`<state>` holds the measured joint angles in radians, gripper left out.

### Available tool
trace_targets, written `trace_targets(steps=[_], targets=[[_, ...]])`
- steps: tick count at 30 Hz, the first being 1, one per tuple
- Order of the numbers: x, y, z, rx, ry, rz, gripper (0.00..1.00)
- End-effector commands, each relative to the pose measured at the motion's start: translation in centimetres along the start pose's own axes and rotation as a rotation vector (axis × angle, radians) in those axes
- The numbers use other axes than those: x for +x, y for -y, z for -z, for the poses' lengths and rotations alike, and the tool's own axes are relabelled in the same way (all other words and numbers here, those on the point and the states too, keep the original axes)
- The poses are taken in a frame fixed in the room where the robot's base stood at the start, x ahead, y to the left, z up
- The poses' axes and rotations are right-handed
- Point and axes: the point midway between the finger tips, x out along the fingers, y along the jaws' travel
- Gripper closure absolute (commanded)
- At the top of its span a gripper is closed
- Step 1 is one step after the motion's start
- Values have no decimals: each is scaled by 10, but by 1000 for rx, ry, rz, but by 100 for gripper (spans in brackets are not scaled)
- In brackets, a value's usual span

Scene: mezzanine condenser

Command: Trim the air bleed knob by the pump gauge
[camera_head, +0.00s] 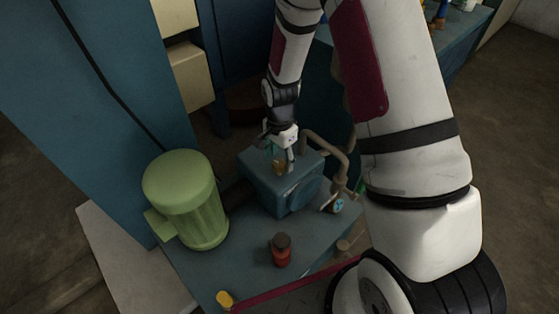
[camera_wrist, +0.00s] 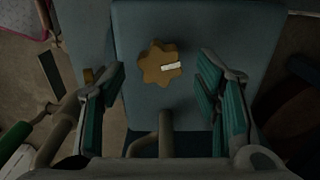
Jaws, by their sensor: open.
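The air bleed knob (camera_wrist: 158,65) is a brass, lobed knob with a white mark, on top of the blue-grey pump box (camera_wrist: 200,30). In the head view the knob (camera_head: 279,168) shows as a small yellowish piece on the box (camera_head: 268,184), just below my gripper. My gripper (camera_head: 281,158) points down over the box. In the wrist view its two teal-padded fingers (camera_wrist: 160,92) are spread wide, with the knob between and slightly beyond them, apart from both. A small round gauge (camera_head: 337,205) with a blue face is at the box's right side.
A green motor (camera_head: 187,200) stands left of the box. A red bottle-like item with a dark cap (camera_head: 281,250) and a yellow knob (camera_head: 224,299) are on the blue base (camera_head: 212,266) in front. A bent pipe (camera_head: 330,150) rises close to the right of my gripper.

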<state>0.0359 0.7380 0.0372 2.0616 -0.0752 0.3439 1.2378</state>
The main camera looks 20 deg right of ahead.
Motion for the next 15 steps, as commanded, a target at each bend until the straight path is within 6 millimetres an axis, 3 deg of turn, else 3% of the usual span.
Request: trace_targets(steps=[4,14,15], targets=[[11,0,0,-1,0,-1,43],[13,0,0,-1,0,1,43],[13,0,0,-1,0,1,52]])
